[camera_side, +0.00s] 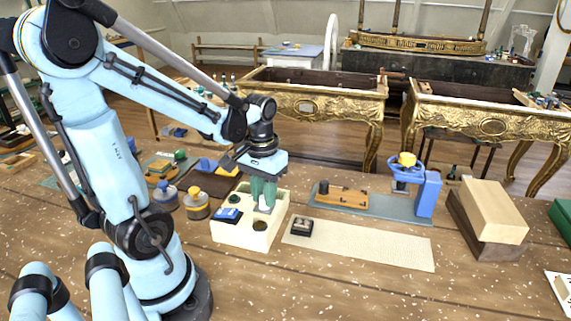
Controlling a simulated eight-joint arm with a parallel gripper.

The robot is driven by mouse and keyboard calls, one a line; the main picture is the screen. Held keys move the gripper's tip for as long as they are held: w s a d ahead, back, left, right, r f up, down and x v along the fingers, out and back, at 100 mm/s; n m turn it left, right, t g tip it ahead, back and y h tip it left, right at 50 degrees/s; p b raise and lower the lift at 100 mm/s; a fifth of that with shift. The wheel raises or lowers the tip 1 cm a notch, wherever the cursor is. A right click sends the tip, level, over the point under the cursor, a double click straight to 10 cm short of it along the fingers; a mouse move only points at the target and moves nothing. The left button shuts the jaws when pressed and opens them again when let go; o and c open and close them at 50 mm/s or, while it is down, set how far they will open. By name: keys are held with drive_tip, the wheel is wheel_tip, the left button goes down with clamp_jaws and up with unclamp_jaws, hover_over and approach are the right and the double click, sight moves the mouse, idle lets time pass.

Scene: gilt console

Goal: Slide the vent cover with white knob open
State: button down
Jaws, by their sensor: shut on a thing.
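A cream box (232,237) stands on the wooden table in the middle of the side view. My gripper (264,207) points down at its top, with green fingers shut on the white knob (264,210) of the vent cover. The knob shows as a small pale shape at the fingertips. The cover's plate is mostly hidden behind the fingers, and I cannot tell how far it is slid. A blue part (228,214) sits at the left of the box top. A dark round spot (260,226) shows near the box's front edge.
A pale mat (370,248) with a small dark block (302,226) lies right of the box. Behind right are a wooden block (342,196) and a blue stand (428,193). Stacked blocks (487,215) stand far right. The front table is clear.

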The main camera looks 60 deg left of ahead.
sight(248, 205)
drive_tip(key=shift+s+a, duration=1.45)
drive_tip(key=shift+a, duration=0.1)
drive_tip(key=c, duration=0.9)
unclamp_jaws()
drive_tip(key=shift+c, duration=0.2)
wheel_tip(248, 205, up, 12)
drive_tip(key=shift+d, duration=0.1)
drive_tip(key=w+d+f+m+t, duration=0.2)
drive_tip(key=w+d+m+t, duration=0.1)
drive_tip(key=d, duration=0.4)
drive_tip(key=w+d+f+m+t, duration=0.3)
drive_tip(key=w+d+t, duration=0.1)
drive_tip(key=d, duration=0.3)
drive_tip(key=shift+d+f, duration=0.15)
drive_tip(key=shift+d, duration=0.1)
